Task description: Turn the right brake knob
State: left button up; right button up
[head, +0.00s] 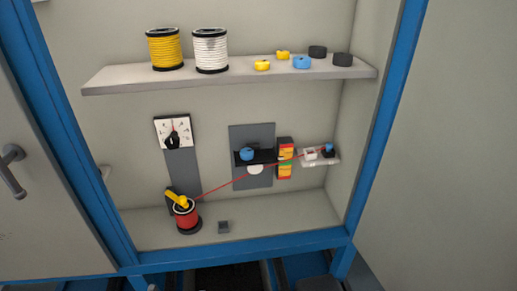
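No knob is marked as the right brake knob, so I cannot tell for sure which one it is. At the right, a small blue and black knob (328,149) sits on a white bracket (320,162). A blue knob (247,153) sits on a black bar on the grey middle panel (240,134). A black pointer knob (173,142) is on a white dial plate (164,127) at the left. Neither of my grippers shows in the head view.
A red spool (187,217) with a yellow handle (176,200) stands on the cabinet floor; a red cable (230,182) runs from it to the right bracket. The shelf (220,75) holds a yellow spool (164,50), a white spool (210,50) and several small caps. Blue posts frame the opening.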

aim_at(172, 141)
jog(key=k+j+u, duration=0.1)
jog(key=k+j, duration=0.15)
jog(key=k+j+u, duration=0.15)
jog(key=j, duration=0.3)
jog(key=k+j+u, duration=0.1)
jog(key=k+j, duration=0.25)
